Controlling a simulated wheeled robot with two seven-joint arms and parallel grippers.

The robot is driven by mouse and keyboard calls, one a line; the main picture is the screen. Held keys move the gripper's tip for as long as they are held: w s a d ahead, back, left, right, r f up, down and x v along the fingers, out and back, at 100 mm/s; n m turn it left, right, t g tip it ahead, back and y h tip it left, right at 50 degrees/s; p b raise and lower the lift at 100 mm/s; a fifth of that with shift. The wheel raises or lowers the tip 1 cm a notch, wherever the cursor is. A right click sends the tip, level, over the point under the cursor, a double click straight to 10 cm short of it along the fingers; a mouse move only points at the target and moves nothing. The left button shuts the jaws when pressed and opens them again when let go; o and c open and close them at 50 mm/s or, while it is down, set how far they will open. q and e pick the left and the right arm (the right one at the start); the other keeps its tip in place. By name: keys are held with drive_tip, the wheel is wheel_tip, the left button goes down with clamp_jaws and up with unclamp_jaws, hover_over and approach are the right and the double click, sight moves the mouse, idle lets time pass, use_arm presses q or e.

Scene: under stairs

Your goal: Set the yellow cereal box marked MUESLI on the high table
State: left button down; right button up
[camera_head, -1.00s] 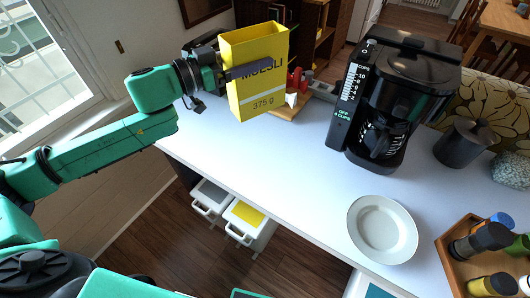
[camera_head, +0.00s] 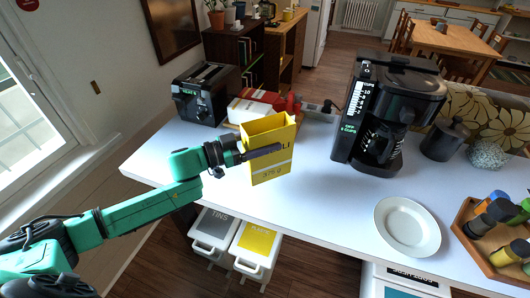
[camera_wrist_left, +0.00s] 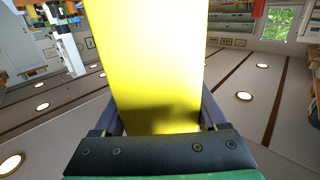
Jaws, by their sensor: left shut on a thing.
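The yellow MUESLI cereal box (camera_head: 268,136) is upright in my left gripper (camera_head: 262,153), at the front left part of the white high table (camera_head: 320,195). One dark finger crosses the box's front and covers part of its lettering. In the left wrist view the box's yellow face (camera_wrist_left: 150,65) fills the middle, between the jaws of the left gripper (camera_wrist_left: 160,125). The box's lower end is close to the tabletop; I cannot tell whether it touches. My right gripper is out of view.
A toaster (camera_head: 202,95) and a red-and-white item (camera_head: 255,103) stand behind the box. A black coffee maker (camera_head: 390,110), a white plate (camera_head: 407,226) and a wooden tray (camera_head: 470,245) are to the right. The tabletop between box and plate is clear. Bins (camera_head: 254,247) stand below the front edge.

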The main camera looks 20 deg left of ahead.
use_arm(q)
drive_tip(key=f, duration=0.4)
drive_tip(key=shift+d+f, duration=0.2)
drive_tip(key=shift+d, duration=0.25)
drive_tip(key=shift+f, duration=0.1)
drive_tip(key=shift+c, duration=1.8)
unclamp_jaws()
drive_tip(key=shift+a+f, duration=0.1)
drive_tip(key=shift+a, duration=0.1)
drive_tip(key=o, duration=0.4)
drive_tip(key=shift+c, duration=0.2)
drive_tip(key=shift+d, duration=0.1)
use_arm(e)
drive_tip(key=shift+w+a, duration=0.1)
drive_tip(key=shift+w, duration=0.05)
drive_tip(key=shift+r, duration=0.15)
